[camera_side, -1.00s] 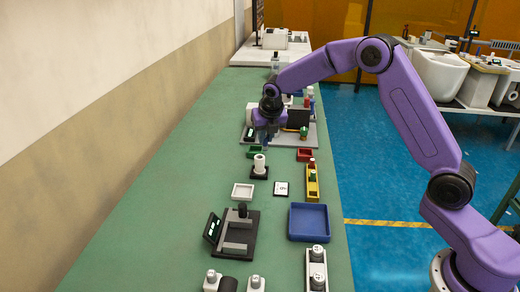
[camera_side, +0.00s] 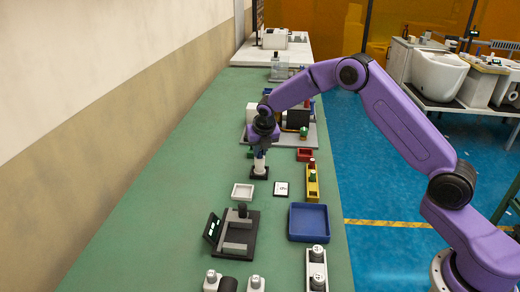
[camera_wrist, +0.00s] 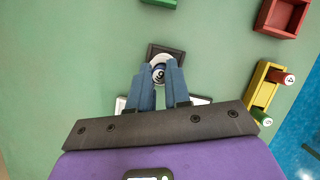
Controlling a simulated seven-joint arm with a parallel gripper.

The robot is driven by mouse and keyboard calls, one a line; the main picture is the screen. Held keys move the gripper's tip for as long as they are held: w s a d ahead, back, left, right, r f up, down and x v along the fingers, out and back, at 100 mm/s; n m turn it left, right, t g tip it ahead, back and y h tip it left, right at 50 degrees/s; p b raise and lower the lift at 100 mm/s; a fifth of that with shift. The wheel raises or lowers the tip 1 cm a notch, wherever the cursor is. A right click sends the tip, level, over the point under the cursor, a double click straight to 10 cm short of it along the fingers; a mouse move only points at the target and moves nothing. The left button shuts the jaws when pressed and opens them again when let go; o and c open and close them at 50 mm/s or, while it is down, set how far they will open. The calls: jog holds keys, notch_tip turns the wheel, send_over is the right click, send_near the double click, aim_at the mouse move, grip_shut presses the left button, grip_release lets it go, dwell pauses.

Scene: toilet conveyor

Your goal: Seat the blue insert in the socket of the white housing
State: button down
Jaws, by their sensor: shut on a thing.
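The white housing (camera_side: 259,168) stands upright on a small black base, directly under my gripper (camera_side: 261,150). In the wrist view the housing's white rim (camera_wrist: 160,60) shows around and beyond the fingertips, above the dark base (camera_wrist: 178,51). My gripper (camera_wrist: 158,72) is shut on the blue insert (camera_wrist: 158,76), whose blue edge and pale numbered top show between the blue fingers. The insert lies over the housing's mouth. The fingers hide its lower part, so I cannot tell how deep it sits.
A white tray (camera_side: 243,191) and a white card (camera_side: 281,188) lie nearer the camera. A yellow rack with capped pieces (camera_side: 312,185), a red bin (camera_side: 305,154) and a blue tray (camera_side: 292,222) are to the right. Green table is clear on the left.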

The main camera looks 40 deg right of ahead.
jog(key=shift+f, duration=0.15)
jog(key=c, duration=1.1)
grip_release()
jog(key=v, duration=1.2)
jog(key=s+a+r+m+y, duration=0.15)
jog(key=s+a+m, duration=0.45)
jog(key=s, duration=0.6)
jog(key=s+d+m+g, duration=0.1)
jog(key=s+m, duration=0.3)
jog(key=s, duration=0.7)
jog(key=s+d+m+g, duration=0.1)
jog(key=s+m, duration=0.3)
jog(key=s, duration=0.6)
jog(key=s+d+f+m+g, duration=0.1)
jog(key=s+m, duration=0.4)
jog(key=s, duration=0.6)
jog(key=shift+s+d+f+g+y, duration=0.1)
jog(key=shift+s+d+g+y, duration=0.1)
jog(key=shift+s+g+y, duration=0.25)
